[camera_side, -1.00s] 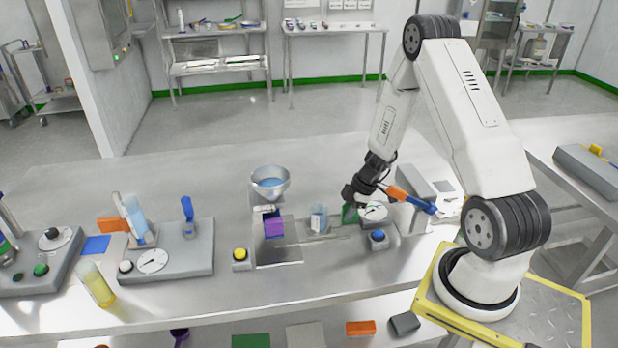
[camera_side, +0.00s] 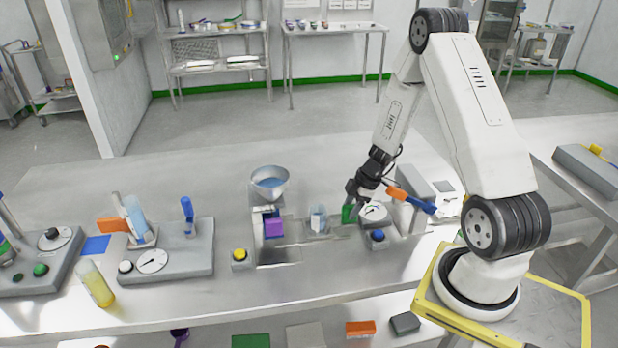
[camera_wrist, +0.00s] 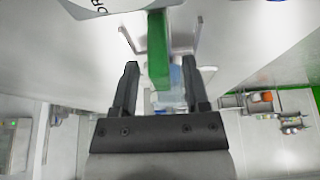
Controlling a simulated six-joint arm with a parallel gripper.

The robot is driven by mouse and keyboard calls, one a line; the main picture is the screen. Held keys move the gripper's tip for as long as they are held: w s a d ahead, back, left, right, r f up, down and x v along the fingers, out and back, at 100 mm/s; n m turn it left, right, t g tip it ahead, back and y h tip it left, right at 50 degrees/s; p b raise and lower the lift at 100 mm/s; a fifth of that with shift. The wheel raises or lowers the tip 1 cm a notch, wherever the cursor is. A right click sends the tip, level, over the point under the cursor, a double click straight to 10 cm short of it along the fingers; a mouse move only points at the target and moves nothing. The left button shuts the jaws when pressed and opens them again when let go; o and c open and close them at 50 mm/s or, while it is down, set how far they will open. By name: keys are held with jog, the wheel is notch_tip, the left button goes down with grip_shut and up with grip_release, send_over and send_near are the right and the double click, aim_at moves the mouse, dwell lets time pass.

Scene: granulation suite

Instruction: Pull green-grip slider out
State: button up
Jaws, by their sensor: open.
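The green grip (camera_side: 348,214) is a small upright green block beside the white round dial, on the right part of the bench fixture. In the wrist view the green grip (camera_wrist: 157,45) shows as a long green bar running down between my fingertips. My gripper (camera_side: 357,194) is just above and beside the grip in the side view. In the wrist view my gripper (camera_wrist: 160,70) has its two dark fingers spread, with a gap on both sides of the green bar. The slider's bar behind the grip is partly hidden.
A clear blue-tinted vessel (camera_side: 318,219) stands left of the grip. Further left are a purple block (camera_side: 274,227) and a funnel bowl (camera_side: 270,182). A blue button (camera_side: 377,236), a dial (camera_side: 373,212) and an orange-and-blue handle (camera_side: 412,199) crowd the right side.

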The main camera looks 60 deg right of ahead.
jog(key=shift+v, duration=3)
jog(key=shift+a+r, duration=0.3)
jog(key=shift+a, duration=0.2)
jog(key=s+a+r+m+h, duration=0.1)
jog(key=a+r+m, duration=0.3)
jog(key=a, duration=0.7)
jog(key=s+a+r+m+h, duration=0.2)
jog(key=a+r+m, duration=0.3)
jog(key=a, duration=0.6)
jog(key=shift+s+a+r+g, duration=0.2)
jog(key=shift+r+g, duration=0.1)
jog(key=shift+r, duration=0.05)
